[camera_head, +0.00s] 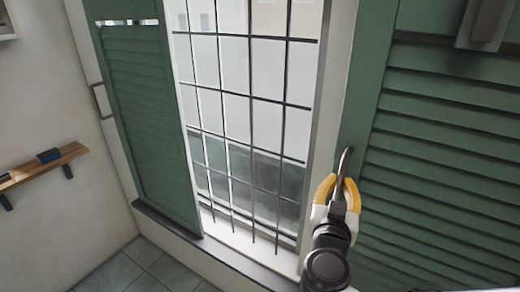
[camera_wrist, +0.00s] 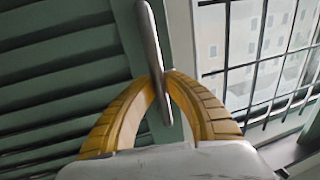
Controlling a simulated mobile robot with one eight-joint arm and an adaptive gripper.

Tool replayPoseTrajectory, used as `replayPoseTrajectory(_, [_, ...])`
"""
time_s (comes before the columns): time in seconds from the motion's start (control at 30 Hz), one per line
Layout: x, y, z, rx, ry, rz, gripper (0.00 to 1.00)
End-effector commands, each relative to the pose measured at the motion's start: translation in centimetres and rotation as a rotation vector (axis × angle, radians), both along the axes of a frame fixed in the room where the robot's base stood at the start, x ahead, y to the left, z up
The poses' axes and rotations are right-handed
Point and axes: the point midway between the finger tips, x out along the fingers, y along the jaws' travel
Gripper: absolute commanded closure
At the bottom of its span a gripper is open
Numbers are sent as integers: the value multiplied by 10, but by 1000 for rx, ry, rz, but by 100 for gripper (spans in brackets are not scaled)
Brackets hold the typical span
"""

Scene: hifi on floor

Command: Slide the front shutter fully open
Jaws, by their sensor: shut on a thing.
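The near green louvred shutter (camera_head: 450,165) stands at the right in the head view, beside the uncovered part of the barred window (camera_head: 240,100). It also shows at the left in the wrist view (camera_wrist: 60,75). A slim metal handle (camera_head: 344,162) stands on the shutter's window-side edge. My gripper (camera_head: 339,186) is shut on this handle. In the wrist view, the yellow fingers (camera_wrist: 166,80) close around the handle (camera_wrist: 151,40) from both sides near its lower part.
A dark sill (camera_head: 215,245) runs below the window and left shutter. A wooden shelf (camera_head: 45,165) with a dark object on it is on the left wall. A grey bracket (camera_head: 487,22) sits at the top right. Tiled floor (camera_head: 140,270) shows at lower left.

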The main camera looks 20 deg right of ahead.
Motion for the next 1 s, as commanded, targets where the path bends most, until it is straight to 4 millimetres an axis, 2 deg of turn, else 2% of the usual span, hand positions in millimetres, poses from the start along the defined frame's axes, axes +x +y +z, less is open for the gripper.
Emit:
replayPoseTrajectory(0.27, [-2, -2, -1, -1, 1, -6, 100])
replayPoseTrajectory(0.3, [-3, -2, -1, -1, 1, -7, 86])
replayPoseTrajectory(0.37, [-2, -2, -1, -1, 1, -7, 68])
replayPoseTrajectory(0.4, [-2, -2, -1, -1, 1, -7, 64])
replayPoseTrajectory(0.77, [-1, -1, 1, -1, 1, -4, 64])
replayPoseTrajectory(1.0, [-1, -1, 18, -1, 1, -4, 64])
